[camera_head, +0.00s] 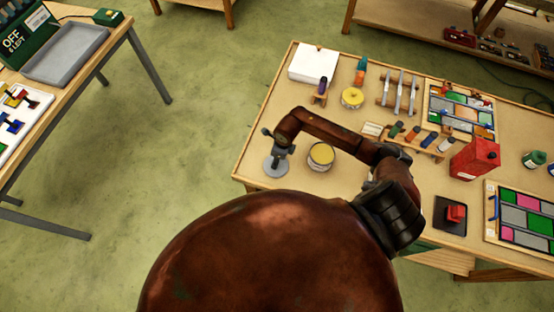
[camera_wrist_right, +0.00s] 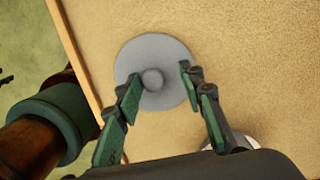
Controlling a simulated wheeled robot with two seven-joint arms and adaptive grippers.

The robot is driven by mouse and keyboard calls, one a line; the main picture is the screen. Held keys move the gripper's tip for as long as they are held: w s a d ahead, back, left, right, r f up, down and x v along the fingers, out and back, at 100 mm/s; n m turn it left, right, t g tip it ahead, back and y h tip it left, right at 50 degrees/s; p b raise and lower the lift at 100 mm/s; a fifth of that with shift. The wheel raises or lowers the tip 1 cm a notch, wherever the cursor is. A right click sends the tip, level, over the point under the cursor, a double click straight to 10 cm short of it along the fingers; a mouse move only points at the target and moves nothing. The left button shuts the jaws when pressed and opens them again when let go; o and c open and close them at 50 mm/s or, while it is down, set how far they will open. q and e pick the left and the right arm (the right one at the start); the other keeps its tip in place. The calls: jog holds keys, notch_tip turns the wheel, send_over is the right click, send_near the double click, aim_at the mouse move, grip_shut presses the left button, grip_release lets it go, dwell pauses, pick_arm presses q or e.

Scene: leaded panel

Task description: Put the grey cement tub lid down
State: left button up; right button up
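The grey cement tub lid (camera_head: 276,168) is a round disc with a small round knob. It appears to lie flat on the workbench near its left edge. In the right wrist view the lid (camera_wrist_right: 155,52) sits between and beyond my fingertips. My right gripper (camera_head: 279,146) is above the lid, pointing down. In the right wrist view its fingers (camera_wrist_right: 160,80) stand wide apart on either side of the knob, with gaps showing. An open tub with yellow contents (camera_head: 321,155) stands just right of the lid. My left gripper is not in view.
The workbench (camera_head: 262,133) also holds a white box (camera_head: 314,63), a yellow-topped tin (camera_head: 352,97), a rack of tools (camera_head: 415,137), a red can (camera_head: 474,159) and coloured glass panels (camera_head: 461,110). Bare bench lies around the lid. Another table (camera_head: 113,34) stands at left.

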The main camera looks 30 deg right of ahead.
aim_at(280, 164)
notch_tip(280, 164, up, 11)
jog(key=s+d+b, duration=0.1)
jog(key=shift+s+b, duration=0.15)
jog(key=shift+b, duration=0.2)
dwell(0.3)
